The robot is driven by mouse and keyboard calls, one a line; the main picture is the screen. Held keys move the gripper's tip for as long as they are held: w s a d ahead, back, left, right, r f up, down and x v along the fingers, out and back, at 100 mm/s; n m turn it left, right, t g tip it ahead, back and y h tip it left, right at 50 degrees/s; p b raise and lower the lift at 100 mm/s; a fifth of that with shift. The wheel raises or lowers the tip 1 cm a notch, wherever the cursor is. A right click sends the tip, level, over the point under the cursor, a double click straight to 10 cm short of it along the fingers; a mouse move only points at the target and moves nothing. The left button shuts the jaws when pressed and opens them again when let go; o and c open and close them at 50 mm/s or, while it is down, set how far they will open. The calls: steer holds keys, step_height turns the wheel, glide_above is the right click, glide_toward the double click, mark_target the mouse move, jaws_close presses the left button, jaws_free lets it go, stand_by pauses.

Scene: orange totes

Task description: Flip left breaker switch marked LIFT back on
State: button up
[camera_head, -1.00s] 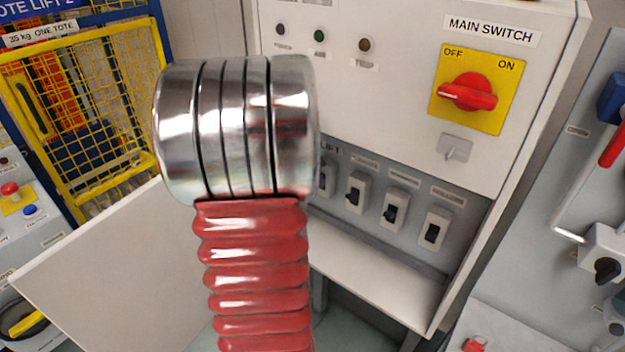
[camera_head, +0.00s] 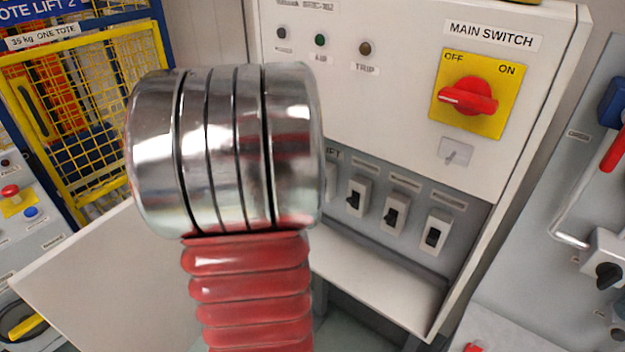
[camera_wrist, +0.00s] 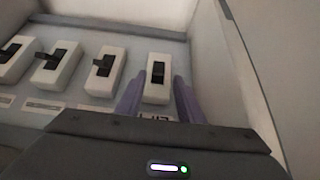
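The LIFT breaker (camera_wrist: 157,92) is a white block with a black toggle (camera_wrist: 158,72), rightmost in the wrist view. Its LIFT label (camera_wrist: 155,118) shows upside down and partly covered between my fingers. In the head view only a sliver of this breaker (camera_head: 331,182) shows beside my arm. My gripper (camera_wrist: 158,98) is open, its two purple fingers on either side of the breaker's label end. Nothing is between them but the view of the breaker and label. Whether they touch the panel I cannot tell. The gripper is hidden in the head view.
Several more breakers stand in the row, such as one at the row's end (camera_head: 436,233). A red MAIN SWITCH knob (camera_head: 468,97) sits above on a yellow plate. The cabinet side wall (camera_wrist: 245,80) rises close to the right of my fingers in the wrist view.

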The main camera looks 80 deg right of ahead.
steer(key=v, duration=0.9)
steer(key=shift+w, duration=0.2)
steer(key=shift+a+r, duration=0.1)
